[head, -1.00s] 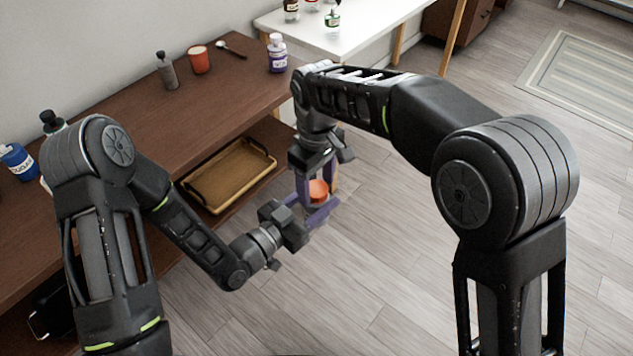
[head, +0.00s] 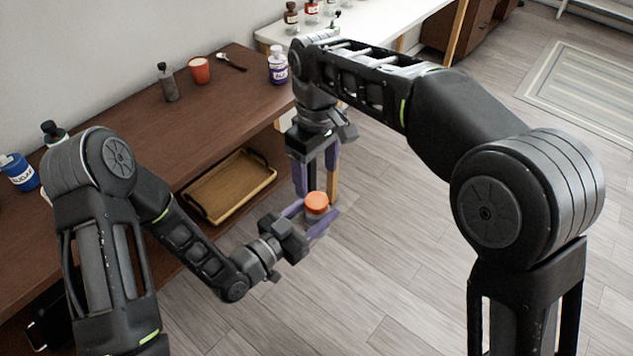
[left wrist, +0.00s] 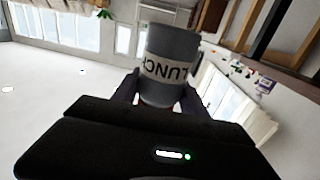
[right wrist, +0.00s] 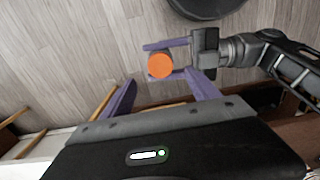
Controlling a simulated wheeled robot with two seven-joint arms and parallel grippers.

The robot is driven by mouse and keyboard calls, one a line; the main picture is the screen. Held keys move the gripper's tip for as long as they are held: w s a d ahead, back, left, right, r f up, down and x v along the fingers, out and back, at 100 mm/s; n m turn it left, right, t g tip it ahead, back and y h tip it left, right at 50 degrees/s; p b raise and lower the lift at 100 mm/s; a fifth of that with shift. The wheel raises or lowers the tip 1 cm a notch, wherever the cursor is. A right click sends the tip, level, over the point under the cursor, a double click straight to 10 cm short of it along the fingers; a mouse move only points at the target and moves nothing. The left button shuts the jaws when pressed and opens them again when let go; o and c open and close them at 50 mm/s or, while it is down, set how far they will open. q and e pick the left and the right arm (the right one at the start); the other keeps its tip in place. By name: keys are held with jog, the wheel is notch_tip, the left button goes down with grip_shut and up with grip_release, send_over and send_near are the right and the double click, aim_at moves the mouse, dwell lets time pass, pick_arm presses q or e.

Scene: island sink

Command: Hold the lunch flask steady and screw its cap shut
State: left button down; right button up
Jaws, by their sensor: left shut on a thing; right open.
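The lunch flask (left wrist: 172,66) is a grey cylinder with a pale label reading "LUNC" in the left wrist view. Its orange cap (head: 316,200) sits on top in the head view and shows from above in the right wrist view (right wrist: 160,65). My left gripper (head: 318,218) is shut on the flask's sides and holds it in the air in front of the shelf. My right gripper (head: 315,180) is open, pointing down above the cap, its fingers clear of it. How tightly the cap sits cannot be told.
A brown shelf table (head: 130,135) stands at left, holding a red cup (head: 200,71), a grey bottle (head: 167,82), a purple-labelled bottle (head: 278,66) and a blue sugar jar (head: 19,172). A wooden tray (head: 232,186) lies on its lower shelf. The floor around the grippers is clear.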

jog(key=shift+r, duration=0.2)
dwell(0.3)
jog(key=s+d+f+n+h, duration=0.2)
jog(key=d+f+h, duration=0.1)
jog(key=d+f, duration=1)
jog(key=s+a+f+m+g+y, duration=0.15)
jog(key=s+f, duration=0.25)
jog(key=f, duration=0.4)
jog(key=s+f+m+y, duration=0.3)
jog(key=f, duration=0.5)
jog(key=s+f+m+t+y, duration=0.1)
jog(key=s+f+m, duration=0.3)
jog(key=s+m, duration=0.1)
jog(key=s+f+m+t+y, duration=0.1)
jog(key=s+f+m, duration=0.3)
jog(key=s, duration=0.4)
jog(key=shift+d+m+y, duration=0.25)
jog(key=shift+m+y, duration=0.1)
jog(key=shift+m, duration=0.3)
